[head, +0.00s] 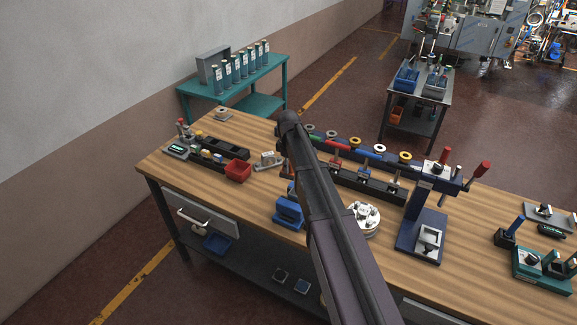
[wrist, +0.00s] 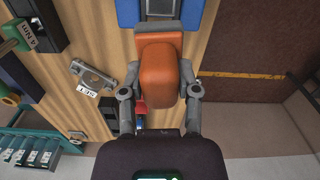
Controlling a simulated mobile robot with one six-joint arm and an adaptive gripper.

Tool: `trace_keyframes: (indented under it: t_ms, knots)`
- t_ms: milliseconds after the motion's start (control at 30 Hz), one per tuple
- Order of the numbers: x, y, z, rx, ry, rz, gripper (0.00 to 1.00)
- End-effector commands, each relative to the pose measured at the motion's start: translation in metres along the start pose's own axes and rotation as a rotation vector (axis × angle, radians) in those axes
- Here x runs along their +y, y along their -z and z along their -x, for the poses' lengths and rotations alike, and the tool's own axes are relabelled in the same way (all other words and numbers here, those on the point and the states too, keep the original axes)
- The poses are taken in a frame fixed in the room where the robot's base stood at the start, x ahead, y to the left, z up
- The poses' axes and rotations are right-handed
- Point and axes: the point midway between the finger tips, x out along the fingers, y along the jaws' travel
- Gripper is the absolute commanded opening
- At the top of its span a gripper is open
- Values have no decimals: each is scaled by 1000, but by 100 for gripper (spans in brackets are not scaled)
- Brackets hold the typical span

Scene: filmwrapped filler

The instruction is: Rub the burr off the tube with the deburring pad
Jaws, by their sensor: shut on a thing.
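My gripper (wrist: 160,88) is shut on an orange-brown block (wrist: 160,66), which looks like the deburring pad. One finger lies on each side of the block in the wrist view. A blue holder (wrist: 130,12) with a grey middle is just beyond the block at the top of that view; I cannot tell whether the two touch.
A silver bracket (wrist: 92,77) with a label stands on the wooden bench (head: 350,273) to the left. The head view shows a red bin (head: 237,170), a blue stand (head: 288,212), a round silver fixture (head: 366,219) and a press (head: 422,215). Labelled cylinders stand on a teal table (head: 283,76).

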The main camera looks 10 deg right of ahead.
Motion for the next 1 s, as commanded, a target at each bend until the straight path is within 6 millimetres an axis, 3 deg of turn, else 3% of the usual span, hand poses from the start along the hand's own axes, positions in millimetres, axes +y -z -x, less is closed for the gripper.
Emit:
trace_keyframes:
  t_ms: [233,1000]
  knots:
    - [0,0,18,0,0,0,4]
    - [0,0,18,0,0,0,4]
